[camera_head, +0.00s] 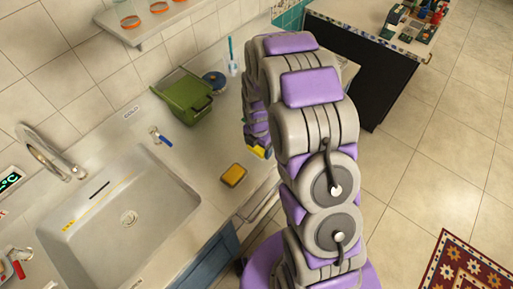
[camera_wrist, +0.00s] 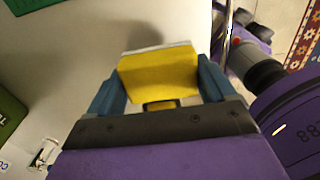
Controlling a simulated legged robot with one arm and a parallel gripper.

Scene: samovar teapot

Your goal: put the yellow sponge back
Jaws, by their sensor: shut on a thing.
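My gripper (camera_wrist: 158,76) is shut on a yellow sponge (camera_wrist: 158,70) with a pale edge, its blue fingers on either side. In the head view my gripper (camera_head: 258,151) is small and partly hidden behind my arm, with a bit of yellow showing at its tip. It is beyond and right of an orange-yellow block (camera_head: 233,175) that looks like another sponge, lying on the counter near its front edge. The sponge's underside and its height above the counter cannot be told.
The steel sink (camera_head: 120,222) is at left, with its tap (camera_head: 50,155). A shelf (camera_head: 150,22) with glasses hangs above.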

